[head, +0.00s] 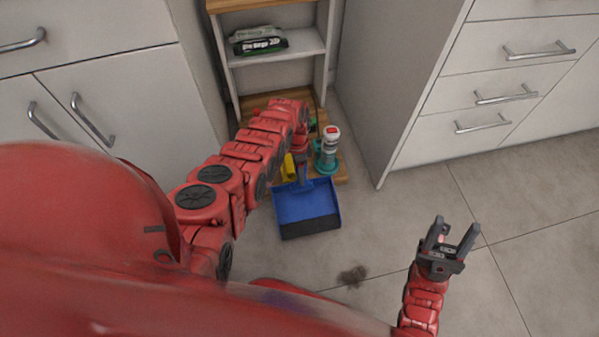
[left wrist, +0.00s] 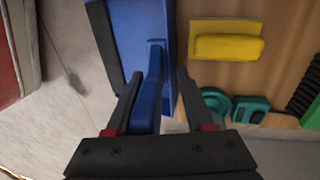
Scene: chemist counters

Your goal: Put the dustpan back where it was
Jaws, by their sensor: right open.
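The blue dustpan (head: 307,205) with a dark front lip is in front of the low wooden shelf base (head: 341,176). Its handle points toward the shelf. My left gripper (head: 302,150) is at the handle, partly hidden by my arm. In the left wrist view the blue handle (left wrist: 154,82) lies between the fingers of the left gripper (left wrist: 160,72). A gap shows on the right of the handle, so the fingers look open around or over it. My right gripper (head: 458,236) is open and empty above the floor at the right.
A teal-and-white bottle (head: 328,150) and a yellow item (head: 289,167) are close beside the handle; the yellow item also shows in the wrist view (left wrist: 228,47). White cabinets stand on both sides. A dark dirt patch (head: 353,275) lies on the open tiled floor.

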